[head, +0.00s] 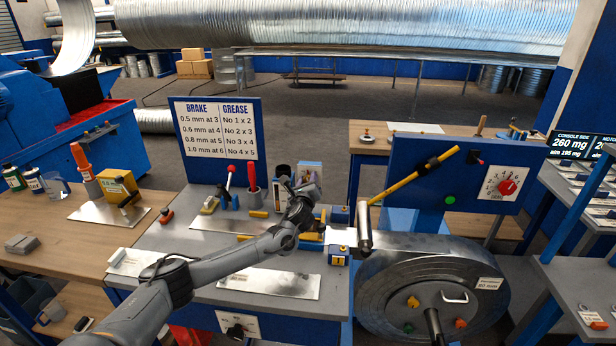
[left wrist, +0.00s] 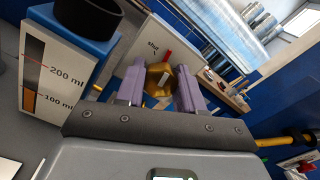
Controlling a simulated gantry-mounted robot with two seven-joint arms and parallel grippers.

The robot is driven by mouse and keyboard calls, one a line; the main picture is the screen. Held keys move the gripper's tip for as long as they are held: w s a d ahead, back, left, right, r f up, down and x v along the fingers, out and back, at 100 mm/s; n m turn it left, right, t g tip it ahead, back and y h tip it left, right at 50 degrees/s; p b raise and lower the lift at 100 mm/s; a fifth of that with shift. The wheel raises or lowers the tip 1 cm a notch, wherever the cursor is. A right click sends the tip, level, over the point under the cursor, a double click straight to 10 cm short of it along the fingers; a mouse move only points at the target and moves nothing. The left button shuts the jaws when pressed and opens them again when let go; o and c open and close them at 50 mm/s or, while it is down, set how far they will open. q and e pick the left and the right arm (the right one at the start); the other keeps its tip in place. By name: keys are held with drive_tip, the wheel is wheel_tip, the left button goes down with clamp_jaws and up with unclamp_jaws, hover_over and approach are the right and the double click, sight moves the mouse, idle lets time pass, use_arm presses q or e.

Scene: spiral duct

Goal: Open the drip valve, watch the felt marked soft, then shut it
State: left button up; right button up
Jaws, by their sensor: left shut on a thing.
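My left gripper (head: 303,198) is over the middle bench; in the left wrist view its purple fingers (left wrist: 160,82) are shut on a brass valve knob (left wrist: 158,77). A red pointer (left wrist: 168,56) stands just behind the knob, near a pale plate (left wrist: 150,45) with a small word that seems to read "Shut". A gauge (left wrist: 45,80) marked 100 ml and 200 ml is at the left, with amber fluid low in it. In the head view my arm and gripper hide the valve. I cannot make out a felt marked soft. My right gripper is not in view.
A chart board (head: 215,128) headed brake and grease stands behind the bench. A large metal coil (head: 430,285) is right of the gripper, below a blue panel (head: 450,175) with a yellow lever (head: 415,176) and red dial (head: 507,187). Several tools stand close behind my arm.

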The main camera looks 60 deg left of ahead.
use_arm(q)
drive_tip(key=n+p, duration=0.2)
drive_tip(key=n, duration=0.1)
drive_tip(key=shift+r+n, duration=0.25)
drive_tip(key=shift+n, duration=0.05)
drive_tip(key=shift+n+p, duration=1)
drive_tip(key=shift+n, duration=0.4)
drive_tip(key=shift+f, duration=0.1)
drive_tip(key=o, duration=1)
drive_tip(key=shift+s, duration=0.1)
drive_tip(key=shift+o, duration=0.2)
drive_tip(key=shift+f, duration=0.1)
drive_tip(key=shift+d, duration=0.1)
drive_tip(key=p+v, duration=0.2)
drive_tip(key=v, duration=0.8)
drive_tip(key=shift+s+d, duration=0.2)
